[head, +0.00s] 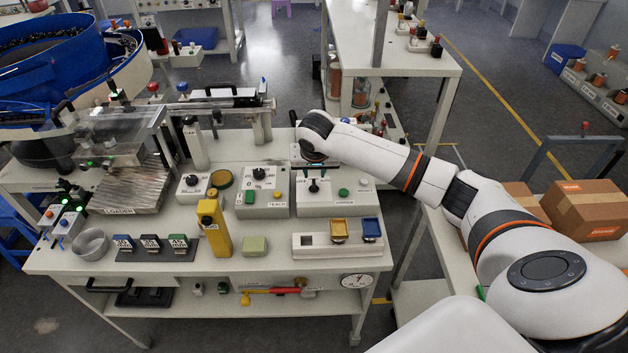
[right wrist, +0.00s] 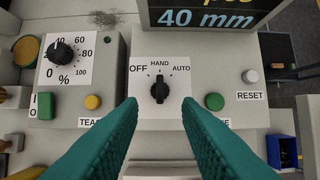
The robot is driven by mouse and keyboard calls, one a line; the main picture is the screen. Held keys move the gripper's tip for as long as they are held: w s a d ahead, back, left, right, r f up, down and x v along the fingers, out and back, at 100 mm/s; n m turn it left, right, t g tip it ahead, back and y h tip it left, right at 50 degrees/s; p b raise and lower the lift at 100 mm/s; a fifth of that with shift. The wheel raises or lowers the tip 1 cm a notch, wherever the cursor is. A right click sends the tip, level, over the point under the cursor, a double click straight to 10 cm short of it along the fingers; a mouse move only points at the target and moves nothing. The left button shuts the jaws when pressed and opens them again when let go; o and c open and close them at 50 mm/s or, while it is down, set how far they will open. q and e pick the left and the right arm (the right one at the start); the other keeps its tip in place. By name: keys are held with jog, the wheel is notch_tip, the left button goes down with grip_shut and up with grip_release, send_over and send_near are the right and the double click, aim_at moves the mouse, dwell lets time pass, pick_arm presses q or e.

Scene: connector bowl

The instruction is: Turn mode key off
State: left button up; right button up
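The mode key (right wrist: 159,90) is a black knob on a white plate marked OFF, HAND and AUTO. Its handle stands upright in the picture, in line with HAND. My right gripper (right wrist: 159,104) is open, its two teal fingers apart on either side below the key, with nothing between the tips. In the head view the mode key panel (head: 342,208) is at the back right of the bench, under my right wrist, which hides part of it. My left gripper is in neither view.
A green button (right wrist: 214,101) and a grey RESET button (right wrist: 250,76) are right of the key. A yellow button (right wrist: 92,102) and a percent dial (right wrist: 62,51) are left. A 40 mm display (right wrist: 205,14) stands behind. A yellow device (head: 214,229) stands upright on the bench.

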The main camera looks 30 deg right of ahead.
aim_at(314, 184)
jog(key=x, duration=0.7)
jog(key=shift+w+f, duration=0.1)
jog(key=shift+f, duration=0.15)
grip_shut()
